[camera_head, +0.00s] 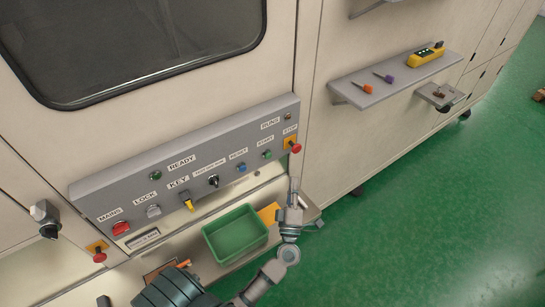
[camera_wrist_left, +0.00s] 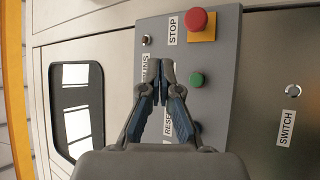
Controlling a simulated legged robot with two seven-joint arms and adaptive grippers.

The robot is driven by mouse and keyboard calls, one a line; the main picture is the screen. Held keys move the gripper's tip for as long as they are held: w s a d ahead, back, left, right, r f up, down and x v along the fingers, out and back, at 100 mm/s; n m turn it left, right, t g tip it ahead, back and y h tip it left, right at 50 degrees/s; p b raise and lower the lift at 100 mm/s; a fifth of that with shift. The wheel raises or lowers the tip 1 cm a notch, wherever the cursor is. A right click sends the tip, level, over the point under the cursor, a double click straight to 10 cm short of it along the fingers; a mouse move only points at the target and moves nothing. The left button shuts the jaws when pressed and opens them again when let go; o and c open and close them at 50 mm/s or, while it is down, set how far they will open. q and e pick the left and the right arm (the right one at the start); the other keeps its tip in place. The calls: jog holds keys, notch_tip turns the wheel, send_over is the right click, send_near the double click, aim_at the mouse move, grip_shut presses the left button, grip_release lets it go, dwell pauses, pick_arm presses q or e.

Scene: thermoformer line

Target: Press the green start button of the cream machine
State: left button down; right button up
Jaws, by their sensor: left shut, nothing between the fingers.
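The cream machine (camera_head: 185,125) has a grey sloped control panel (camera_head: 120,187). Its green start button (camera_head: 267,155) sits near the panel's right end, under the START label. My left gripper (camera_head: 294,184) is below and to the right of that button, near the panel's lower right corner. In the left wrist view, the shut, empty fingertips of my left gripper (camera_wrist_left: 160,64) appear left of the green button (camera_wrist_left: 197,80). They cover the label beside it. I see no contact with the button; the remaining gap is hard to judge. My right gripper is not in view.
The red stop button (camera_head: 296,148) is right of the green one, the blue reset button (camera_head: 241,168) left of it. A green bin (camera_head: 235,234) stands below the panel. A side shelf (camera_head: 390,84) holds small tools and a yellow device.

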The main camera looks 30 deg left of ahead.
aim_at(268, 156)
pick_arm(q)
jog(key=w+a, duration=0.3)
jog(key=a, duration=0.6)
jog(key=shift+w+f, duration=0.15)
jog(key=shift+w, duration=0.05)
dwell(1.1)
